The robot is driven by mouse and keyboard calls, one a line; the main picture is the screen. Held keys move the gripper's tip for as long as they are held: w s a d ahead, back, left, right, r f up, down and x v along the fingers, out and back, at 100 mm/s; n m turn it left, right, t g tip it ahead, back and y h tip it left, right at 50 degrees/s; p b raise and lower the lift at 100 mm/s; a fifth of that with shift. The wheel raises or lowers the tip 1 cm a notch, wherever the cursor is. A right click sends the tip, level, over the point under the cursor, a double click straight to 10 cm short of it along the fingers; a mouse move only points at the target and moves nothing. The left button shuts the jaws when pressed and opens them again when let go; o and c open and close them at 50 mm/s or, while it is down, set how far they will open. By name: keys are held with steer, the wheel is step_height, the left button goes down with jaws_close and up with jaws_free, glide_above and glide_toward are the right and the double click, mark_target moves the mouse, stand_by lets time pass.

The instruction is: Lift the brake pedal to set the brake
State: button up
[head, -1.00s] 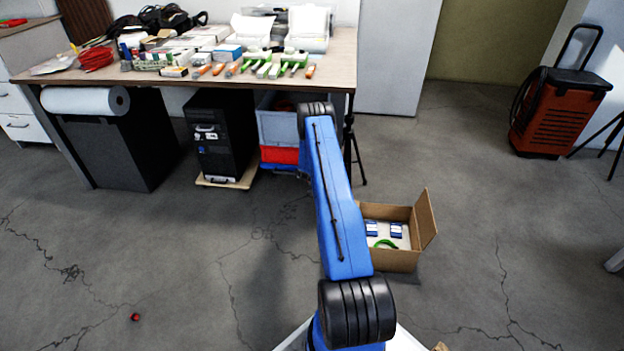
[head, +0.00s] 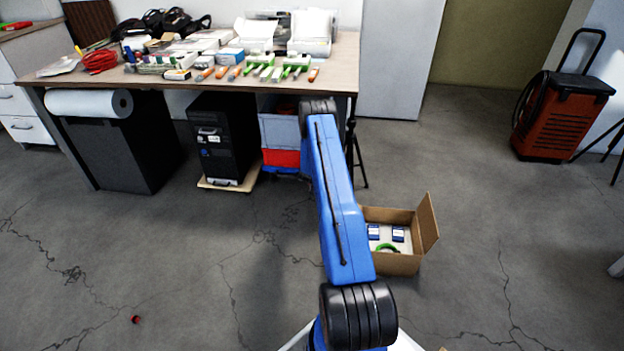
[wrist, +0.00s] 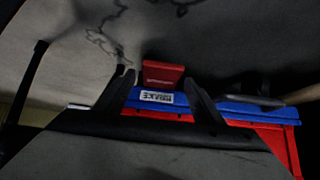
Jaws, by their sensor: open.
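The brake pedal (wrist: 163,74) is a small red block in the wrist view, above a white label reading "BRAKE" (wrist: 157,97) on a blue edge. My gripper (wrist: 156,77) is open, with one dark finger at each side of the pedal in the picture. Gaps show between the fingers and the pedal; I cannot tell whether their depths match. In the head view my arm hides the gripper, and I cannot make out the pedal there.
Under the cluttered table (head: 340,75) stand a grey-blue crate (head: 280,131) and a red one (head: 280,158), partly behind my arm. A black computer tower (head: 222,140) is left of them. An open cardboard box (head: 400,265) is at right. Floor at left is mostly clear.

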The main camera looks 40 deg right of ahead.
steer(key=v, duration=1.5)
steer(key=shift+r, duration=0.2)
steer(key=w+a+r+n+t+y, duration=0.1)
steer(key=a+r, duration=0.7)
steer(key=r, duration=0.4)
steer(key=w+a+r+n+y, duration=0.2)
steer(key=a+r, duration=0.5)
steer(key=r, duration=0.4)
steer(key=s+a+r+n+y, duration=0.1)
steer(key=s+a+r, duration=0.3)
steer(key=a+r, duration=0.4)
steer(key=s+a+r+n+y, duration=0.1)
steer(key=s+a+r, duration=0.3)
steer(key=a+r, duration=0.4)
steer(key=s+a+r+n+y, duration=0.1)
steer(key=s+a+r, duration=0.55)
steer(key=s, duration=0.25)
steer(key=s+a+r+n, duration=0.2)
steer(key=s+a+r, duration=0.45)
steer(key=s, duration=0.35)
steer(key=s+a+n+g, duration=0.1)
steer(key=s+a, duration=0.2)
steer(key=s, duration=0.9)
steer(key=s+a+n, duration=0.1)
steer(key=s+a, duration=0.2)
steer(key=s, duration=0.9)
steer(key=shift+s+r+g+y, duration=0.15)
steer(key=shift+r+g+y, duration=0.15)
steer(key=shift+g, duration=0.1)
